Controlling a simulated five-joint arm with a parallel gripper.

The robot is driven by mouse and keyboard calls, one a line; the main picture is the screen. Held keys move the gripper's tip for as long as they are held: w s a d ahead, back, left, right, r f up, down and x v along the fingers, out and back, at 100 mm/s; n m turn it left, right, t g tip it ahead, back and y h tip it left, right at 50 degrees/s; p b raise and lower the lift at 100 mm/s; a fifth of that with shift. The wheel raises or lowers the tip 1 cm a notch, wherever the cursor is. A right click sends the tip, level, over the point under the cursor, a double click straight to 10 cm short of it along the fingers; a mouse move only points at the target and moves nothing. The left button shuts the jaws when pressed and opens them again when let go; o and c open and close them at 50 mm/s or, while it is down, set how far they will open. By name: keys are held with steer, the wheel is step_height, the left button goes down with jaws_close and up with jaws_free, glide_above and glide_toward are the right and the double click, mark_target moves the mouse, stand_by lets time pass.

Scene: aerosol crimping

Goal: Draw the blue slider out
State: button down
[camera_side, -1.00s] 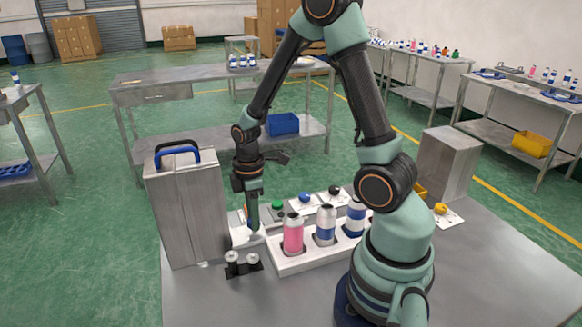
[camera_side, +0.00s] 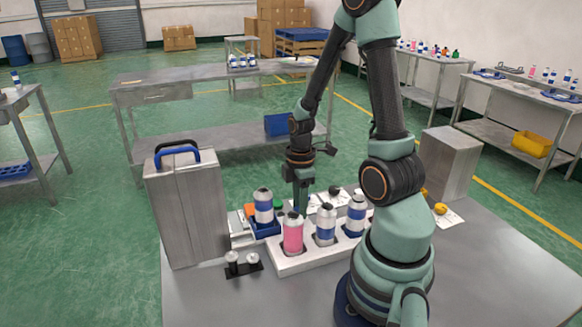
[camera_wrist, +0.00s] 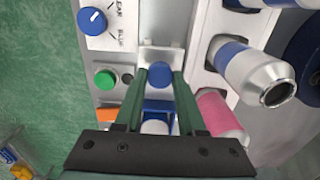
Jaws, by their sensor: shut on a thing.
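The blue slider (camera_side: 264,230) is out beside the grey machine (camera_side: 187,215), carrying an upright white-and-blue can (camera_side: 263,206). My gripper (camera_side: 302,203) points down to the right of the slider, its tips partly hidden behind the bottles. In the wrist view, my gripper (camera_wrist: 159,76) is shut on a round blue knob (camera_wrist: 160,70) at the slider's near end. The slider's blue body (camera_wrist: 157,106) shows between the fingers, with part of the can (camera_wrist: 155,127) behind it.
A white rack (camera_side: 290,262) with a pink bottle (camera_side: 292,234) and blue-and-white bottles (camera_side: 325,225) stands close in front of my gripper. A panel with a blue dial (camera_wrist: 93,20), a green button (camera_wrist: 105,79) and an orange part (camera_wrist: 105,114) lies beside the slider. A black stand (camera_side: 243,267) sits in front.

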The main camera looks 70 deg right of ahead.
steer(key=shift+s+d, duration=0.15)
steer(key=shift+d, duration=0.05)
steer(key=c, duration=0.5)
jaws_free()
step_height(320, 180, up, 12)
stand_by(0.5)
steer(key=w+a+r+m+t, duration=0.2)
steer(key=a+r+m, duration=0.2)
steer(key=a, duration=0.4)
steer(key=w+a+r+m+t, duration=0.3)
steer(key=a+r+m, duration=0.1)
steer(key=a, duration=0.5)
steer(key=shift+a+r+m+t, duration=0.25)
steer(key=shift+a+m+t, duration=0.05)
steer(key=shift+m, duration=0.2)
